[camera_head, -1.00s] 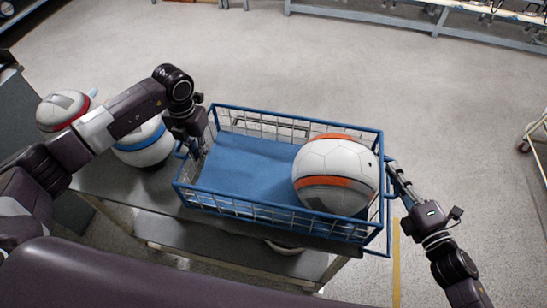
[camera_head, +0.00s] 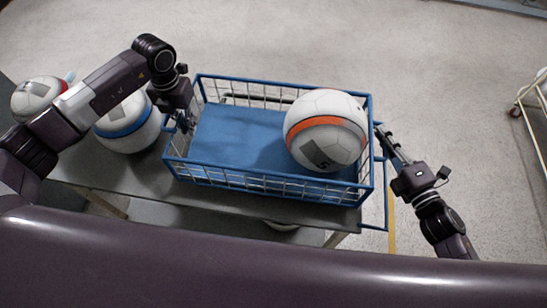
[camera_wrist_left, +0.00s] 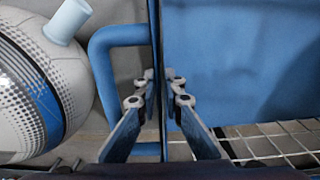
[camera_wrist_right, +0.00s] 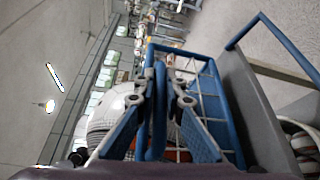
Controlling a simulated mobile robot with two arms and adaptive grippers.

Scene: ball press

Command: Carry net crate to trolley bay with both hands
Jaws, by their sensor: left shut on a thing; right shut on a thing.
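The blue net crate (camera_head: 268,191) has wire mesh sides and a blue floor. It sits over the grey table (camera_head: 110,176), its right end past the table's edge; I cannot tell whether it touches the top. A white ball with orange bands (camera_head: 325,130) is in its right half. My left gripper (camera_head: 184,122) is shut on the crate's left end wall, beside the blue handle loop, in the left wrist view (camera_wrist_left: 160,85). My right gripper (camera_head: 383,135) is shut on the blue right handle, which shows between its fingers in the right wrist view (camera_wrist_right: 158,95).
A white ball with a blue band (camera_head: 128,125) stands on the table close to my left gripper. A white and red ball (camera_head: 38,98) is further left. Open floor (camera_head: 430,70) lies behind and right, with a wheeled trolley (camera_head: 535,110) at the right edge.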

